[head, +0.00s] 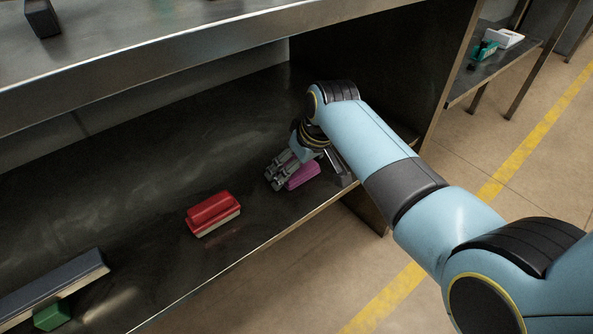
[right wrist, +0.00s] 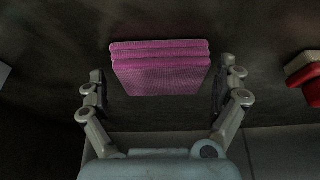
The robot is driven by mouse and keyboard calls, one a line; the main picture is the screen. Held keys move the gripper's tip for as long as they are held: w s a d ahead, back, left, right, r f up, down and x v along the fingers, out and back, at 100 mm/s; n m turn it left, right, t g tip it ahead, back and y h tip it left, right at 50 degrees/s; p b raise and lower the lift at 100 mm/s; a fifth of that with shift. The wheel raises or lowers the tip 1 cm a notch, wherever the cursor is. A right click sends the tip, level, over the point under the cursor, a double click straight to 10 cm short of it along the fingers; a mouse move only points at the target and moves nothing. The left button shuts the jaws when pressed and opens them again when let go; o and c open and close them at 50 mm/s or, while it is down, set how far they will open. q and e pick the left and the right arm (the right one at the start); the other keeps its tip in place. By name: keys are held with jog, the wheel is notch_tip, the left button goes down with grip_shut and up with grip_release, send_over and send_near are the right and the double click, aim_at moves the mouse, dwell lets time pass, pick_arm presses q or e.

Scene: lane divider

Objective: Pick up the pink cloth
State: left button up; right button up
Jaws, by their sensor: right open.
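The pink cloth (head: 302,174) lies folded on the dark metal shelf, near its front edge. In the right wrist view the cloth (right wrist: 160,68) shows as a stacked, folded block between the two fingers. My right gripper (head: 280,176) reaches in from the right and is down at the cloth. In the right wrist view my right gripper (right wrist: 160,92) is open, with one finger on each side of the cloth and a dark gap visible beside it. Part of the cloth is hidden by the gripper in the head view. My left gripper is not in view.
A red and white block-like item (head: 212,213) lies left of the cloth; its red part shows in the right wrist view (right wrist: 306,76). A long dark bar (head: 50,288) and a green block (head: 52,316) lie at lower left. The upper shelf (head: 150,50) overhangs the space.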

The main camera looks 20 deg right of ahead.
aim_at(292, 160)
jog(key=shift+c, duration=0.4)
jog(key=c, duration=0.9)
jog(key=shift+r, duration=0.1)
jog(key=shift+r, duration=0.25)
notch_tip(292, 160, up, 4)
jog(key=shift+w+f+p, duration=0.1)
jog(key=shift+p, duration=1.05)
pick_arm(q)
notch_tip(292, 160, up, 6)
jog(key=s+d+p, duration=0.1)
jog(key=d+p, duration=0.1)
jog(key=p, duration=0.3)
pick_arm(e)
jog(key=s+d+r, duration=0.3)
jog(key=s+r, duration=0.3)
jog(key=s, duration=0.5)
jog(key=shift+s+r, duration=0.25)
jog(key=shift+r, duration=0.05)
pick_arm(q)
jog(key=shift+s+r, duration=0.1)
